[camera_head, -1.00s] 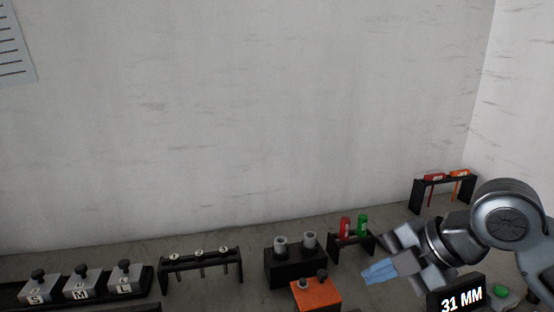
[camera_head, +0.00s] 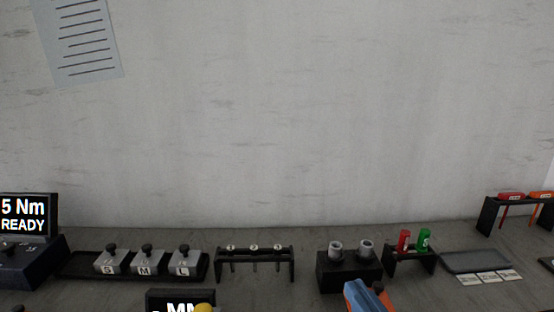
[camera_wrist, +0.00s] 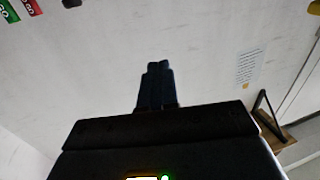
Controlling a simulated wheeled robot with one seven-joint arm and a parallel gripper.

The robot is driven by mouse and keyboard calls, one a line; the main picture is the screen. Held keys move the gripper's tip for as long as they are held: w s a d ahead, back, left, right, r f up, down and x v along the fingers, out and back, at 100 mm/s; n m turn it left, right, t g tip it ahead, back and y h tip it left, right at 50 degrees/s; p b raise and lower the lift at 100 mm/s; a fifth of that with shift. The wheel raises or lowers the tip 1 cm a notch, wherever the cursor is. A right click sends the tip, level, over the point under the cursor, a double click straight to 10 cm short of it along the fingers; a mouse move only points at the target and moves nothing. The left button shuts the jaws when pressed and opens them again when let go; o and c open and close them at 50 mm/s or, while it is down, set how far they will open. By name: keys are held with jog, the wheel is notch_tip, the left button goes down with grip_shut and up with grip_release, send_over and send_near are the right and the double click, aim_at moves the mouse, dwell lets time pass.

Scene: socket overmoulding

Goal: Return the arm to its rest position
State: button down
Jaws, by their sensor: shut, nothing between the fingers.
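My gripper (camera_head: 357,290) shows at the bottom edge of the head view as blue fingers. In the wrist view, my gripper's two dark fingers (camera_wrist: 155,68) lie side by side, shut and empty. They point toward the bare pale wall. The rest of my arm is out of the head view.
On the bench stand the S, M and L blocks on a dark tray (camera_head: 78,266), a rack of three pins (camera_head: 254,262), a black block with two grey sockets (camera_head: 348,268), a red-and-green holder (camera_head: 411,256) and a grey tray (camera_head: 476,261). A "READY" display (camera_head: 27,215) is at left.

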jog(key=s+d+f+m+h, duration=0.1)
jog(key=s+f, duration=0.2)
jog(key=s, duration=0.3)
jog(key=s+d+f+m+g+h, duration=0.1)
jog(key=s+f+m+h, duration=0.1)
jog(key=s+f, duration=0.2)
jog(key=s+d+f+m+h, duration=0.1)
jog(key=s+f+m, duration=0.1)
jog(key=s, duration=0.6)
jog(key=shift+s+d+f+g+h, duration=0.15)
jog(key=shift+d+f+g+h, duration=0.25)
jog(key=shift+f, duration=0.3)
jog(key=shift+h, duration=0.3)
jog(key=s, duration=0.2)
jog(key=s+d, duration=0.1)
jog(key=s, duration=0.1)
jog(key=s+d, duration=0.1)
jog(key=s, duration=0.1)
jog(key=shift+s+d+f, duration=0.15)
jog(key=shift+f, duration=0.25)
jog(key=s+d+r+n, duration=0.1)
jog(key=s+d, duration=0.3)
jog(key=s, duration=0.4)
jog(key=shift+s+r+n+g+y, duration=0.2)
jog(key=shift+r+n+g+y, duration=0.1)
jog(key=shift+r+g+y, duration=0.1)
